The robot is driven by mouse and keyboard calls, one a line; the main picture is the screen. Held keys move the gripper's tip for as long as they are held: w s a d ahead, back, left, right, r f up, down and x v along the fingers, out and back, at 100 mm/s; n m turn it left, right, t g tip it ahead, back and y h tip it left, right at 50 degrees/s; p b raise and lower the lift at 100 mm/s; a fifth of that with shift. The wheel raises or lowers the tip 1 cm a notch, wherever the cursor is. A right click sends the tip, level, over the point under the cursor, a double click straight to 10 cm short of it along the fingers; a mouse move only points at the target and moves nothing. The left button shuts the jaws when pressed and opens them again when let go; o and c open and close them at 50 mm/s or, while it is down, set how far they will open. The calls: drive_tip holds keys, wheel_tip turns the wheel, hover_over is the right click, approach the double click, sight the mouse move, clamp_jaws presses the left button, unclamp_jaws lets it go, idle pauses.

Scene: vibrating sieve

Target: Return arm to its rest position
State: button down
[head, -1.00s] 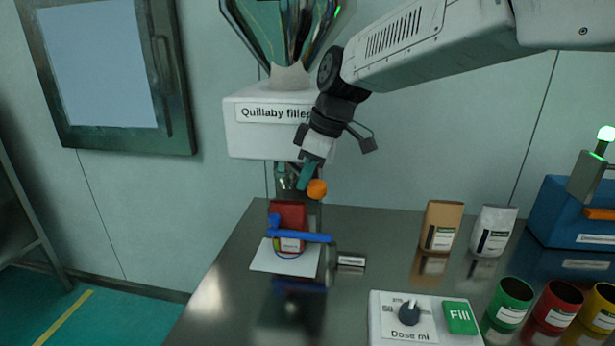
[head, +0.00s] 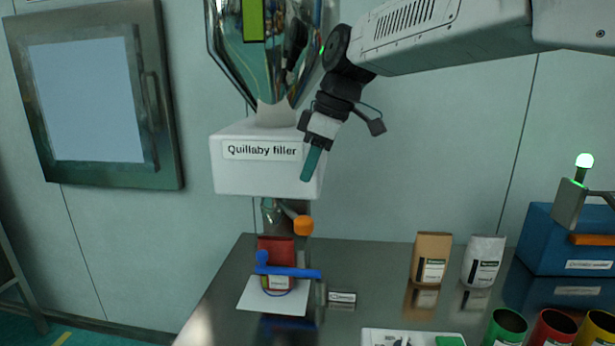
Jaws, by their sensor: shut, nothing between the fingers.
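My gripper (head: 312,163) hangs in the air in front of the white box of the Quillaby filler (head: 235,178), its teal fingers shut and empty, pointing down. My arm comes in from the upper right. The gripper is above and apart from the orange knob (head: 303,225) under the filler. Below the filler's spout a red container (head: 276,247) stands on a white sheet (head: 256,300), with a blue bar-shaped part (head: 300,272) across its front.
The steel table (head: 385,280) carries a brown bag (head: 431,258) and a white bag (head: 484,260). Green (head: 507,328) and red (head: 553,328) cups and a blue machine (head: 555,240) are at the right. A dosing panel (head: 380,338) is cut off at the bottom edge.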

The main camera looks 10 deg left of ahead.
drive_tip(key=s+d+m+h, duration=0.1)
drive_tip(key=s+d+m, duration=0.45)
drive_tip(key=d, duration=0.85)
drive_tip(key=s+d+f+m+h, duration=0.1)
drive_tip(key=s+d+f+m, duration=0.3)
drive_tip(key=s+d, duration=0.2)
drive_tip(key=s+d+f+m+h, duration=0.1)
drive_tip(key=s+d+f+m, duration=0.3)
drive_tip(key=s+d, duration=0.3)
drive_tip(key=s+d+f+m+t+h, duration=0.1)
drive_tip(key=s+d+f+m, duration=0.3)
drive_tip(key=s+d, duration=0.3)
drive_tip(key=s+f, duration=0.1)
drive_tip(key=s, duration=0.2)
drive_tip(key=shift+s, duration=0.4)
drive_tip(key=shift+a, duration=0.1)
